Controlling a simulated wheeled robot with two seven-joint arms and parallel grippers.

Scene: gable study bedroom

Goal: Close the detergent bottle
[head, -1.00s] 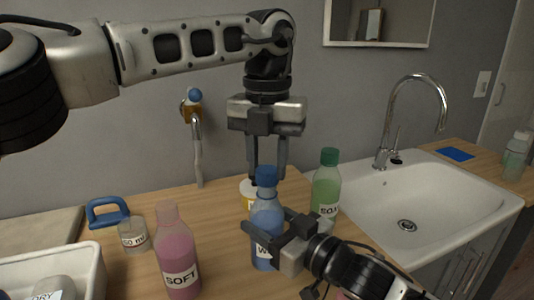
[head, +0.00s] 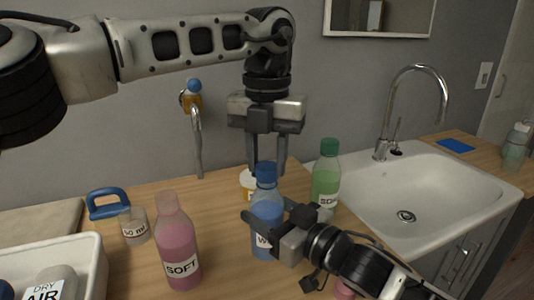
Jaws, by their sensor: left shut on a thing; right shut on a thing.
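A blue bottle (head: 266,238), its label partly hidden and starting with W, stands upright on the wooden counter. A blue cap (head: 265,171) sits on its neck; whether it is fully tight I cannot tell. My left gripper (head: 267,163) points down from above, shut on the blue cap, with a finger on either side. My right gripper (head: 268,214) comes in from the lower right and is shut on the bottle's body, hiding part of its label.
A pink SOFT bottle (head: 177,245), a small jar (head: 133,228) and a blue-handled thing (head: 108,204) stand left on the counter (head: 222,250). A green bottle (head: 326,180) stands close right, before the sink (head: 432,198). A white bin (head: 92,262) is front left.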

